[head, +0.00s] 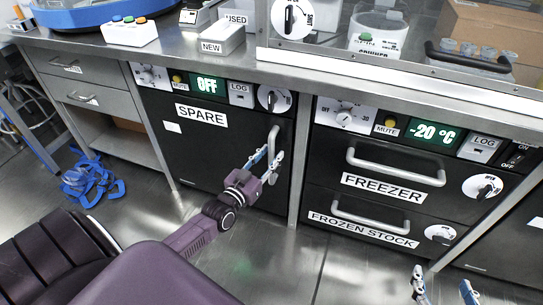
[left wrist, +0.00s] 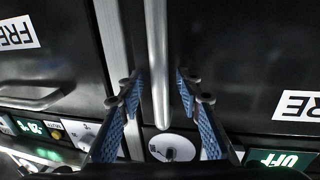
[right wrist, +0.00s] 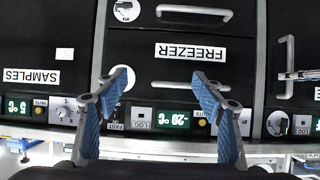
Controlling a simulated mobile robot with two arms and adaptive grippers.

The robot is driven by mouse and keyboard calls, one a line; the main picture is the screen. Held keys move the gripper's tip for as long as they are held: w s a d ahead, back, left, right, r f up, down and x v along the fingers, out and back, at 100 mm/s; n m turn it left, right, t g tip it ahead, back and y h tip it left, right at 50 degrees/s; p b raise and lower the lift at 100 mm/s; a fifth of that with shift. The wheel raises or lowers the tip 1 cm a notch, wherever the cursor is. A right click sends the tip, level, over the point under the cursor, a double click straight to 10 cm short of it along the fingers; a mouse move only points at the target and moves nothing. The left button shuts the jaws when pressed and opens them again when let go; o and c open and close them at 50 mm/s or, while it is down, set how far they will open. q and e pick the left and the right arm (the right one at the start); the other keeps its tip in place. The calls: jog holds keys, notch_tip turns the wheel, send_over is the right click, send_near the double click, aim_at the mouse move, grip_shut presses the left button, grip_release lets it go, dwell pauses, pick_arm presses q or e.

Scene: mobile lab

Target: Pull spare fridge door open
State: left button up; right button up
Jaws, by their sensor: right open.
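The spare fridge door (head: 205,150) is black, labelled SPARE, and looks shut in the head view. Its upright metal handle (head: 272,140) is near the right edge. My left gripper (head: 268,163) is at the handle. In the left wrist view the handle (left wrist: 157,70) runs between the two blue-padded fingers, with a gap visible on both sides, so the gripper is open around it and not clamped. My right gripper (head: 443,286) is open and empty, low in front of the freezer; its spread fingers also show in the right wrist view (right wrist: 162,85).
The freezer (head: 385,165) and frozen stock drawer (head: 350,222) stand to the right of the spare fridge. A drawer unit (head: 75,68) is on the left. Blue straps (head: 90,180) lie on the floor. The steel counter (head: 180,50) runs above.

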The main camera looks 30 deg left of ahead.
pick_arm(q)
jog(key=shift+w, duration=0.45)
grip_shut()
